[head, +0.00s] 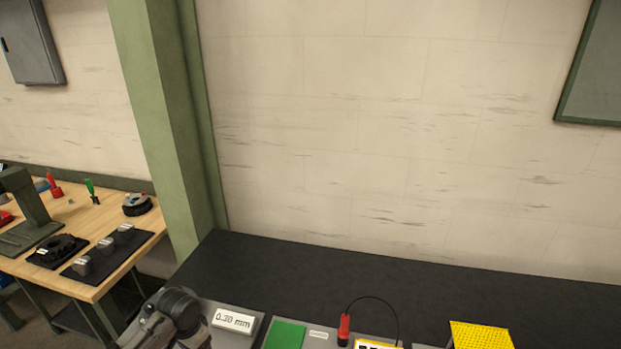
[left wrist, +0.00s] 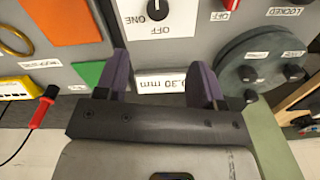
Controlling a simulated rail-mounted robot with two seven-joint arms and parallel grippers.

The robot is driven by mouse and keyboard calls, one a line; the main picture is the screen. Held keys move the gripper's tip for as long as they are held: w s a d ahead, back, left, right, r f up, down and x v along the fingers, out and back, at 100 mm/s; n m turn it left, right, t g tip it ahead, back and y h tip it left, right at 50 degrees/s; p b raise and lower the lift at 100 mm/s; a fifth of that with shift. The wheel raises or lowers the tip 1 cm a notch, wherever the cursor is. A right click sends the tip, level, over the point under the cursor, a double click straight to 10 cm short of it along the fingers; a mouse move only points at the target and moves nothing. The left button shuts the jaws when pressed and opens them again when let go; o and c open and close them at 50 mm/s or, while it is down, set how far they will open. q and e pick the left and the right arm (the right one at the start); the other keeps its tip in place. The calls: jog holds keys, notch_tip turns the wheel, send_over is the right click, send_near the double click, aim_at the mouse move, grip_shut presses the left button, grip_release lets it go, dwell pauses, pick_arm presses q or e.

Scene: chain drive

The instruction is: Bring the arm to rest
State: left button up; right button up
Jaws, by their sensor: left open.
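My left gripper (left wrist: 162,78) shows in the left wrist view. Its two dark purple fingers are spread apart with nothing held between them. A white label reading 0.30 mm (left wrist: 160,84) shows between the fingers on a grey panel; I cannot tell the gap to it. In the head view, part of my left arm shows at the bottom left, beside the same label (head: 234,320), and the fingers are not visible there. My right arm is not in view.
The wrist view shows an OFF knob (left wrist: 157,10), a round grey disc (left wrist: 250,68), an orange plate (left wrist: 62,20) and a red probe (left wrist: 42,105) with black cable. In the head view, a dark bench (head: 400,280) has clear space behind the panel. A green pillar (head: 160,110) stands left.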

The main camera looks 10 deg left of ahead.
pick_arm(q)
jog(key=w+d+r+m+t+y, duration=0.1)
jog(key=d+r+t, duration=0.3)
jog(key=r, duration=0.5)
jog(key=w+d+r+m+t+y, duration=0.1)
jog(key=d+r+t, duration=0.3)
jog(key=r, duration=0.4)
jog(key=s+d+f+n+t+h, duration=0.1)
jog(key=s+d+f, duration=0.15)
jog(key=s, duration=0.55)
jog(key=s+d+f+n+t+h, duration=0.1)
jog(key=s+d+f, duration=0.15)
jog(key=s, duration=0.55)
jog(key=s+d+f+n+g, duration=0.1)
jog(key=s+f+g, duration=0.2)
jog(key=s+f, duration=0.65)
jog(key=s+f+n+g, duration=0.1)
jog(key=s+f+g, duration=0.4)
jog(key=s, duration=0.8)
notch_tip(320, 180, up, 16)
jog(key=t+p, duration=0.1)
jog(key=p, duration=1.6)
jog(key=shift+d, duration=0.2)
jog(key=shift+w, duration=0.1)
